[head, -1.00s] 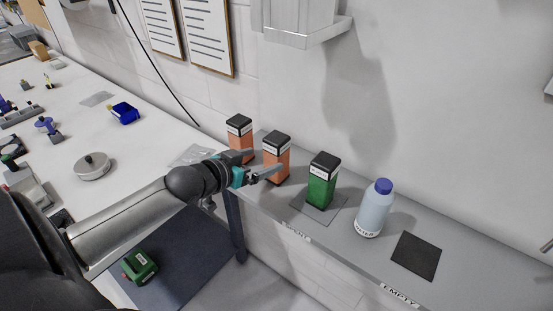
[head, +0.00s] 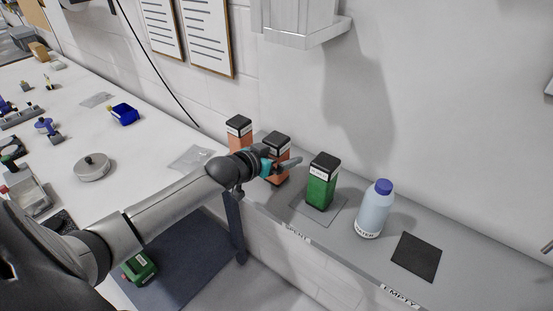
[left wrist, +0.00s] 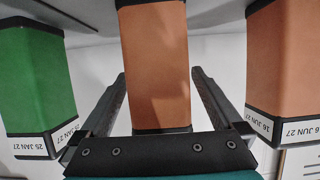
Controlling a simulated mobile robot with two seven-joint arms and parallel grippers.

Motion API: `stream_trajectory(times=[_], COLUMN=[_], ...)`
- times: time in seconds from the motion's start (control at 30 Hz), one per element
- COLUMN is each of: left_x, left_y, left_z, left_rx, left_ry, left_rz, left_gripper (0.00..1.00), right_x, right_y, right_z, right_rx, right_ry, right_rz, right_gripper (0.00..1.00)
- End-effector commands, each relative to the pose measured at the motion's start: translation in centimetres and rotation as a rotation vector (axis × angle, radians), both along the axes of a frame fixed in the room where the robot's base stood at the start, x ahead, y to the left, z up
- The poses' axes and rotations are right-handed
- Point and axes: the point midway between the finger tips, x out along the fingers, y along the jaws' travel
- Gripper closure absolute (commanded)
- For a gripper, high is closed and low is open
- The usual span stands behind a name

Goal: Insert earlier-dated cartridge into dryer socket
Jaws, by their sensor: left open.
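My left gripper (head: 286,163) is open at the middle orange cartridge (head: 277,138), which has a black cap. In the left wrist view, this orange cartridge (left wrist: 156,55) stands between the two open fingers, its label not visible. Another orange cartridge (head: 238,126) stands to its left; in the left wrist view it is at the right (left wrist: 285,60), labelled 16 JUN 27. A green cartridge (head: 322,183) stands upright on a grey pad to the right; in the left wrist view it is at the left (left wrist: 38,85), labelled 25 JAN 27. I cannot identify the dryer socket. My right gripper is not visible.
A pale blue bottle (head: 373,212) and an empty dark pad (head: 416,257) are farther right on the grey shelf (head: 345,252). A white wall unit (head: 300,28) hangs above. A green device (head: 139,267) lies low at left. The white bench (head: 140,155) holds small items.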

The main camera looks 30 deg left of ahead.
Motion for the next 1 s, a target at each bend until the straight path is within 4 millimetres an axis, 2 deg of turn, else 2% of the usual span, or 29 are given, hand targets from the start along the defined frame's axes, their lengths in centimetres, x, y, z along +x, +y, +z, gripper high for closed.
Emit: stream_trajectory(times=[0.13,0.43,1.0], left_x=[0.88,1.05,1.02], left_y=[-0.11,-0.13,-0.11], left_z=[-0.44,-0.48,-0.49], left_rx=[-0.001,0.0,0.0], left_ry=[0.001,0.001,0.001], left_rz=[0.0,-0.001,0.0], left_gripper=[0.0,0.0,0.64], right_x=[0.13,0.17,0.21], right_y=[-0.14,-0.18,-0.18], right_z=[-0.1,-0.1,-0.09], right_rx=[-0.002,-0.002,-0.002], right_ry=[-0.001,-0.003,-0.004], right_rz=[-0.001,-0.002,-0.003], right_gripper=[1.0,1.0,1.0])
